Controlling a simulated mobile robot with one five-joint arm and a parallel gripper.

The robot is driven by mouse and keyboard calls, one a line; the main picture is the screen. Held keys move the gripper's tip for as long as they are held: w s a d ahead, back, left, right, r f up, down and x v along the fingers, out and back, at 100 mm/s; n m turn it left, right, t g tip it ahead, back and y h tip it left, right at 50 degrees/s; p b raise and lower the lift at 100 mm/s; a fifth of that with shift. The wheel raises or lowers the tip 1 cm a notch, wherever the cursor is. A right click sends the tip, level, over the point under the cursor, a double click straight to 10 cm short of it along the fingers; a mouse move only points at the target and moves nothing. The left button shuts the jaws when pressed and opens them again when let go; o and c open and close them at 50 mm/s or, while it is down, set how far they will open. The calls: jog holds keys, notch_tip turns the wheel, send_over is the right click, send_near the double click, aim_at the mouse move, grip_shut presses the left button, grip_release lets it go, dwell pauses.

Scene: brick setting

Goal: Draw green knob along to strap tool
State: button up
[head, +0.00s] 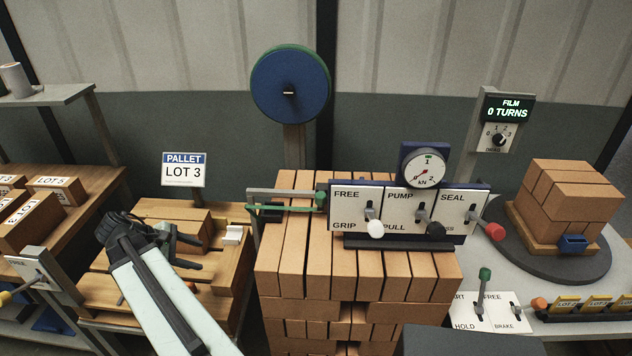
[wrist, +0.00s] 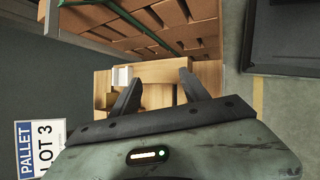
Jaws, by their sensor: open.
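A small green knob (head: 320,197) sits in the head view at the right end of a grey bracket, against the left edge of the strap tool (head: 410,212). The tool is a white panel marked FREE/GRIP, PUMP/PULL and SEAL, with a gauge above. A green strap (head: 280,208) runs beside the bracket and crosses the bricks in the wrist view (wrist: 135,20). A second green knob (head: 485,273) tops a lever at lower right. My gripper (head: 198,252) is open and empty over the wooden pallet at left, apart from both knobs; its fingers also show in the wrist view (wrist: 160,90).
The brick stack (head: 300,255) stands right of my gripper, under the tool. A small white block (head: 233,235) lies on the pallet's right side. A PALLET LOT 3 sign (head: 184,169) stands behind. A green-rimmed blue reel (head: 290,87) rises above the stack.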

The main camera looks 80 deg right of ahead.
jog(key=s+d+r+g+p, duration=0.1)
jog(key=s+d+r+g, duration=0.1)
jog(key=s+d+r, duration=0.5)
jog(key=s+d+r+g+p, duration=0.2)
jog(key=s+d, duration=0.3)
jog(key=s, duration=0.4)
jog(key=n+g+y, duration=0.1)
jog(key=n+g, duration=0.1)
jog(key=g, duration=0.1)
send_near(318, 195)
jog(key=x, duration=0.3)
jog(key=b+x, duration=0.2)
jog(key=x, duration=0.5)
jog(key=shift+s+d+f+b, duration=0.1)
jog(key=shift+s+d+b, duration=0.1)
jog(key=shift+s+b, duration=0.1)
grip_shut()
